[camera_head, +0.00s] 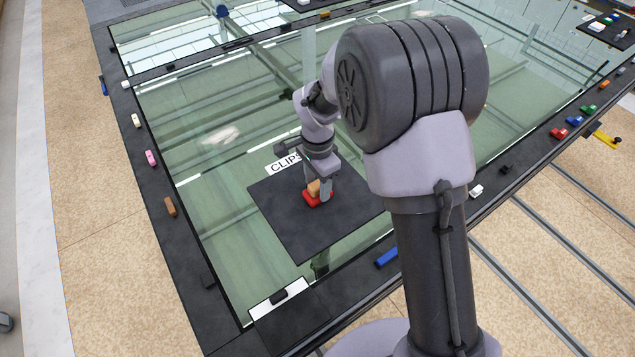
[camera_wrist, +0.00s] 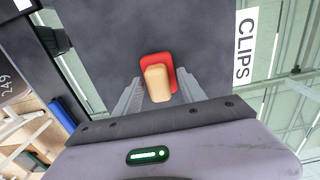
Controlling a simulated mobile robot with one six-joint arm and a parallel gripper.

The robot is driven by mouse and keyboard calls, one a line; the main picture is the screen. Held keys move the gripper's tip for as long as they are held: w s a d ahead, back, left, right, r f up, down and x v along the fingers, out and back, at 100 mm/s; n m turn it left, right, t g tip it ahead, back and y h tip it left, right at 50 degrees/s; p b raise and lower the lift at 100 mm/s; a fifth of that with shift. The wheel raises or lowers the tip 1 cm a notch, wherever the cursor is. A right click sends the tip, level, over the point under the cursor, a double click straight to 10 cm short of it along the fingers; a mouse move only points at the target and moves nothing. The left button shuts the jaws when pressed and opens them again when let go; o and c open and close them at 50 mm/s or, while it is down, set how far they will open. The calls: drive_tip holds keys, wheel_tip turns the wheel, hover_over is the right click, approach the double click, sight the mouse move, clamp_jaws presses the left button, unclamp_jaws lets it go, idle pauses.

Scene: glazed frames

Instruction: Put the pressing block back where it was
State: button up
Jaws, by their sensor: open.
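A tan wooden block (camera_head: 313,187), which looks like the pressing block, rests on a red piece (camera_head: 318,199) on a dark mat (camera_head: 285,225) by the CLIPS label. In the wrist view the tan block (camera_wrist: 157,84) covers part of the red piece (camera_wrist: 160,60). My gripper (camera_wrist: 158,92) is open, with one finger on each side of the tan block. I cannot tell whether the fingers touch it. The fingers also show over the mat in the head view (camera_head: 319,187).
A white plate (camera_head: 262,308) with a black piece (camera_head: 278,296) lies at the near edge of the glass. A blue piece (camera_head: 386,257) lies on the dark border. Several small coloured pieces line the left and right borders. My arm hides part of the right side.

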wheel_tip(320, 180, up, 12)
drive_tip(key=p, duration=0.3)
wheel_tip(320, 180, up, 9)
drive_tip(key=n+t+y, duration=0.1)
drive_tip(key=n+t, duration=0.1)
hover_over(318, 183)
drive_tip(key=s+d, duration=0.4)
drive_tip(key=s, duration=0.1)
drive_tip(key=s+d+r+n+t, duration=0.2)
drive_tip(key=s+d, duration=0.1)
drive_tip(key=s, duration=0.6)
drive_tip(key=s+d+r+n+t+y, duration=0.1)
drive_tip(key=s+d+r+n, duration=0.1)
drive_tip(key=s, duration=0.7)
drive_tip(key=shift+d+r+n+t, duration=0.4)
drive_tip(key=shift+d+r, duration=0.15)
drive_tip(key=shift+r, duration=0.15)
